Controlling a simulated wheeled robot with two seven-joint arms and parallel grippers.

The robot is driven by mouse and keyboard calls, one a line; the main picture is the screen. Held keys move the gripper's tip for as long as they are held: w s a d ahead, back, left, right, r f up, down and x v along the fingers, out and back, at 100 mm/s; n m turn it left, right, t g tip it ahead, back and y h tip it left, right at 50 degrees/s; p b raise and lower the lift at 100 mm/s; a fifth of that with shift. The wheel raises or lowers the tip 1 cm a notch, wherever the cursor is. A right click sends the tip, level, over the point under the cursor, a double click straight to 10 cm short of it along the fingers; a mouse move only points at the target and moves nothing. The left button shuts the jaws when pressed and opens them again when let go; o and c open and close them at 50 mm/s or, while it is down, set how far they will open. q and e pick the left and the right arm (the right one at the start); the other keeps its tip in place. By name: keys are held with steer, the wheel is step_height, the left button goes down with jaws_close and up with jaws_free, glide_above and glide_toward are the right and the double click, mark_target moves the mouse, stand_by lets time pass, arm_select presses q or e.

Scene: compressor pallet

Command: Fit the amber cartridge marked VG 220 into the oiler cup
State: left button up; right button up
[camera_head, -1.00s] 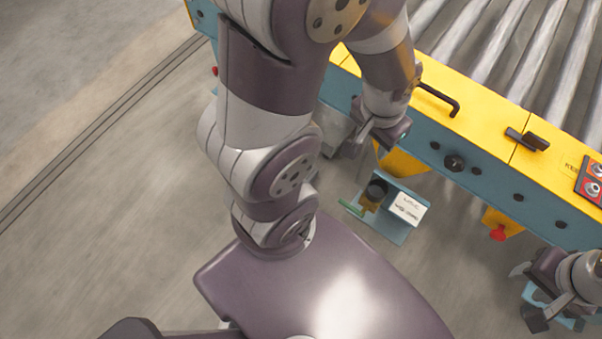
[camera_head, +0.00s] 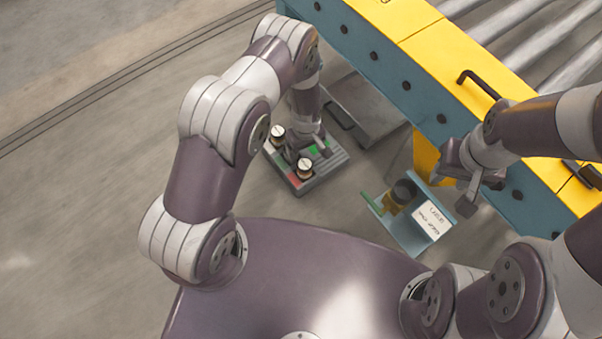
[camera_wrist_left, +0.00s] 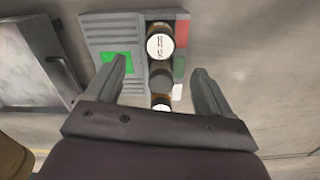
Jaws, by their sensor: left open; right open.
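A grey tray (camera_head: 312,184) with coloured patches stands low at the left of the conveyor. Two dark cartridges with white caps, one (camera_head: 277,133) further back and one (camera_head: 304,168) nearer, stand in it; cap lettering is too small to read surely. My left gripper (camera_head: 310,150) is open over the tray. In the left wrist view its fingers straddle the row of cartridges (camera_wrist_left: 160,44), apart from them. A blue stand carries a dark round cup (camera_head: 404,190), seemingly the oiler cup, with brass below. My right gripper (camera_head: 474,190) is open and empty, right of the stand.
The yellow and blue conveyor frame (camera_head: 400,75) runs along the right, with a black handle (camera_head: 478,82). A grey metal plate or box (camera_head: 368,108) lies between tray and conveyor. A white label (camera_head: 432,220) is on the stand. Floor left of the tray is clear.

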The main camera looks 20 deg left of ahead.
mark_target(304, 163)
arm_select(q)
step_height(304, 163, down, 7)
steer(key=b, duration=0.3)
steer(key=shift+f, duration=0.1)
step_height(304, 163, down, 5)
steer(key=b, duration=0.4)
steer(key=shift+a+f+b, duration=0.1)
steer(key=shift+b, duration=0.3)
steer(key=shift+w, duration=0.1)
steer(key=c, duration=1.2)
steer(key=shift+r, duration=0.2)
